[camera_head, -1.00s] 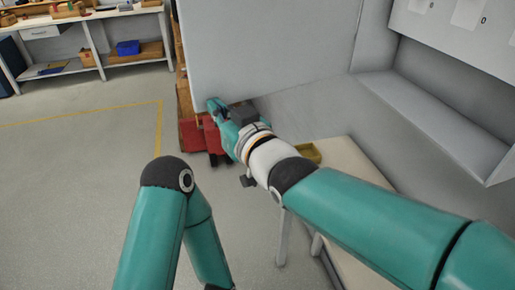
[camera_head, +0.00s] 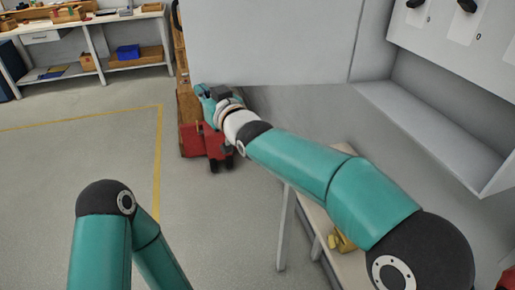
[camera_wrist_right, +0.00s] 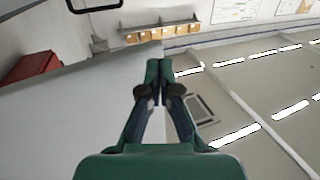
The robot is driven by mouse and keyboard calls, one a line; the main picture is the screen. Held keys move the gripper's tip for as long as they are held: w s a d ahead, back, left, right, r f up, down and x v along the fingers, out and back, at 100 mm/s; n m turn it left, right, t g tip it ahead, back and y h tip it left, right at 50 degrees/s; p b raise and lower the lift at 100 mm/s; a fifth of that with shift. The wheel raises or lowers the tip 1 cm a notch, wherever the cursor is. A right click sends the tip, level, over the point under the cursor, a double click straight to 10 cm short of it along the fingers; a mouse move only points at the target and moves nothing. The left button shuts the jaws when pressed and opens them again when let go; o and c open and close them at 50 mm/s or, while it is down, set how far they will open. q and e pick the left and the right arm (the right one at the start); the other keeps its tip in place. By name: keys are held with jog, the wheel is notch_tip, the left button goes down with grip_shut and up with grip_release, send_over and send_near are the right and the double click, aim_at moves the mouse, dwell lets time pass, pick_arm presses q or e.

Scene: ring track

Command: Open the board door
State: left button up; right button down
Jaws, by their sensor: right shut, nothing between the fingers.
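The board door (camera_head: 275,40) is a large pale grey panel that stands swung out from the board (camera_head: 440,45) on the right of the head view. A black handle (camera_head: 176,14) shows at its left edge. My right gripper (camera_head: 203,95) is shut and empty near the door's lower left corner. In the right wrist view the closed fingertips (camera_wrist_right: 158,70) lie over the edge of a grey panel (camera_wrist_right: 90,115) that looks like the door; I cannot tell whether they touch it. My left arm shows at the lower left, but its gripper is out of view.
A red box-like object (camera_head: 203,140) stands on the floor just below the right gripper. A narrow bench (camera_head: 350,265) with a yellow item (camera_head: 340,242) is under my right arm. A grey ledge (camera_head: 430,125) runs below the board. The floor at left is clear up to the workbench (camera_head: 85,20).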

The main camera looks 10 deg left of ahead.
dwell(0.3)
jog(key=s+d+b, duration=0.3)
jog(key=s+b, duration=0.3)
jog(key=s, duration=0.7)
jog(key=shift+s, duration=0.35)
